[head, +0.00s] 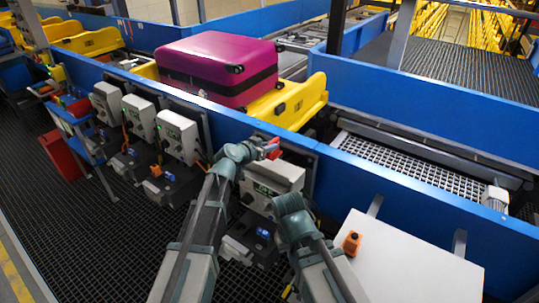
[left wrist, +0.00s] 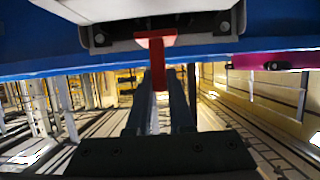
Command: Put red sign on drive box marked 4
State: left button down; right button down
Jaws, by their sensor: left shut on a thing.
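My left gripper (head: 262,153) is shut on the red sign (head: 273,149), at the top edge of the nearest grey drive box (head: 277,175). In the left wrist view the red sign (left wrist: 156,42) is a T-shaped piece between the fingers of my left gripper (left wrist: 160,88). Its broad end is close to the pale box casing (left wrist: 190,22); I cannot tell whether they touch. No number on the box can be read. My right arm comes in at the lower middle, in front of this box, but its fingers do not show.
Several similar boxes (head: 178,137) line the blue conveyor wall (head: 350,165) to the left. A magenta suitcase (head: 215,62) lies on a yellow tray (head: 300,102) behind the wall. A white panel (head: 410,260) with an orange button housing (head: 351,243) is at the right.

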aim_at(268, 154)
pick_arm(q)
jog(key=shift+f+b, duration=1.45)
jog(key=shift+f, duration=0.35)
jog(key=shift+f, duration=0.15)
jog(key=c, duration=0.8)
grip_release()
jog(key=shift+r, duration=0.3)
jog(key=p+v, duration=0.4)
jog(key=v, duration=0.8)
jog(key=shift+p, duration=0.3)
jog(key=shift+s+f, duration=0.1)
jog(key=shift+f, duration=0.1)
